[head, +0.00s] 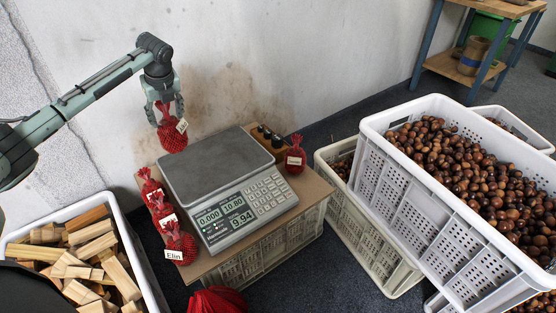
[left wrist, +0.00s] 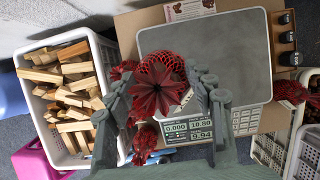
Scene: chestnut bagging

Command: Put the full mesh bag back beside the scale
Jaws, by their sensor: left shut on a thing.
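My left gripper (head: 166,112) is shut on the neck of a full red mesh bag (head: 173,139) with a white tag. The bag hangs near the far left corner of the digital scale (head: 208,166); I cannot tell its exact height. In the left wrist view the bag (left wrist: 158,82) is between the fingers (left wrist: 160,100), over the scale's left side. Three more tagged red bags, (head: 150,188), (head: 163,213) and (head: 181,247), stand in a row along the scale's left edge. Another bag (head: 295,160) stands at its right. The scale's plate is bare. My right gripper is out of view.
The scale stands on a brown board (head: 312,190) over a crate. Crates of chestnuts (head: 440,215) are at right. A white crate of wood pieces (head: 150,280) is at left. Red netting (head: 217,301) lies in front.

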